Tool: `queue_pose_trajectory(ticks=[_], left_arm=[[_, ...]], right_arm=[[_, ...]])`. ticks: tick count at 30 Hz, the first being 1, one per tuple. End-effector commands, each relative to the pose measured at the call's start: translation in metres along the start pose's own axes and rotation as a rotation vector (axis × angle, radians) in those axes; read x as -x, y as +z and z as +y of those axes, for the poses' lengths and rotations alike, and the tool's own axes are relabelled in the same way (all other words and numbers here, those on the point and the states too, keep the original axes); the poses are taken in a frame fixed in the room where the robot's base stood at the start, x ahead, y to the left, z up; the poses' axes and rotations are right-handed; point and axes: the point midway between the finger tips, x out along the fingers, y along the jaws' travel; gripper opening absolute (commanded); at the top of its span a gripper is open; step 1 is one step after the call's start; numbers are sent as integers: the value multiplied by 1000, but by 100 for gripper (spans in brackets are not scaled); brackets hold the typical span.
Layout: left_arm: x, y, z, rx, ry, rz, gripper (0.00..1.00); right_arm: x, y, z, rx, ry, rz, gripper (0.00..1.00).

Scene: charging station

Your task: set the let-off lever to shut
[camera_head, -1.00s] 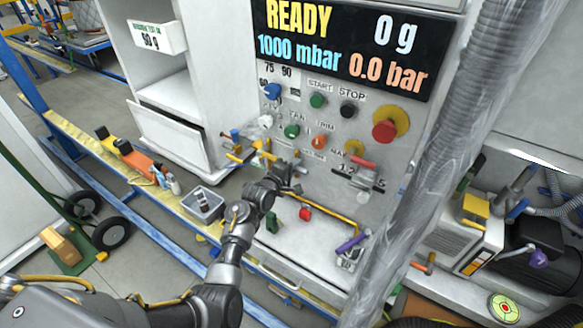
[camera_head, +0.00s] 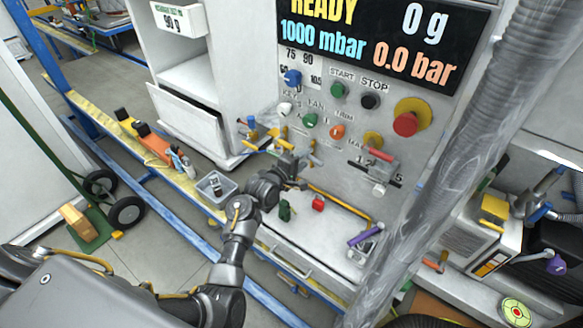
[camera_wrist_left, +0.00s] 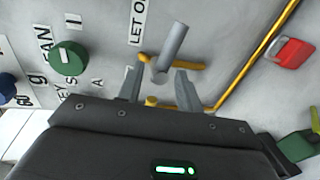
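The let-off lever (camera_wrist_left: 172,45) shows in the left wrist view as a grey rod standing out from the panel, beside a label that begins "LET O". A yellow bar (camera_wrist_left: 190,66) runs by its foot. My left gripper (camera_wrist_left: 158,82) is open, with one finger on each side of the lever's foot. I cannot tell whether the fingers touch it. In the head view my left gripper (camera_head: 300,168) is at the lower part of the panel, and the hand mostly hides the lever. My right gripper is not in view.
A green knob (camera_wrist_left: 68,57) is left of the lever in the wrist view; a red block (camera_head: 318,203) and a green block (camera_head: 285,210) are below it. A red emergency button (camera_head: 405,123) and a translucent hose (camera_head: 460,130) stand to the right. A yellow pipe (camera_head: 345,206) runs along the ledge.

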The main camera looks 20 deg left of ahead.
Motion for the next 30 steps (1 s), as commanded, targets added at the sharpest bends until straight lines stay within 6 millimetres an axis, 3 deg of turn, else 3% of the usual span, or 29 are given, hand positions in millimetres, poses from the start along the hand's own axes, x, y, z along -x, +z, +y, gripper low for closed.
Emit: queue_pose_trajectory(ticks=[3,10,22,24,26,28,30], left_arm=[[25,-3,-2,-3,1,5,36],[58,-4,-1,-1,1,6,36],[67,-4,1,0,2,6,36],[67,-4,-1,-3,-1,6,28],[68,-3,-9,-19,-18,7,20],[71,-1,-32,-75,-68,6,11],[79,4,-72,-178,-155,-2,2]], right_arm=[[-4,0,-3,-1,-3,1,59],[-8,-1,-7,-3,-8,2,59],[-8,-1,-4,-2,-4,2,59],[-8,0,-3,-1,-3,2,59],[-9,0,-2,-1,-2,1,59],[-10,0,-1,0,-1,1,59],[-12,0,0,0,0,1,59]])
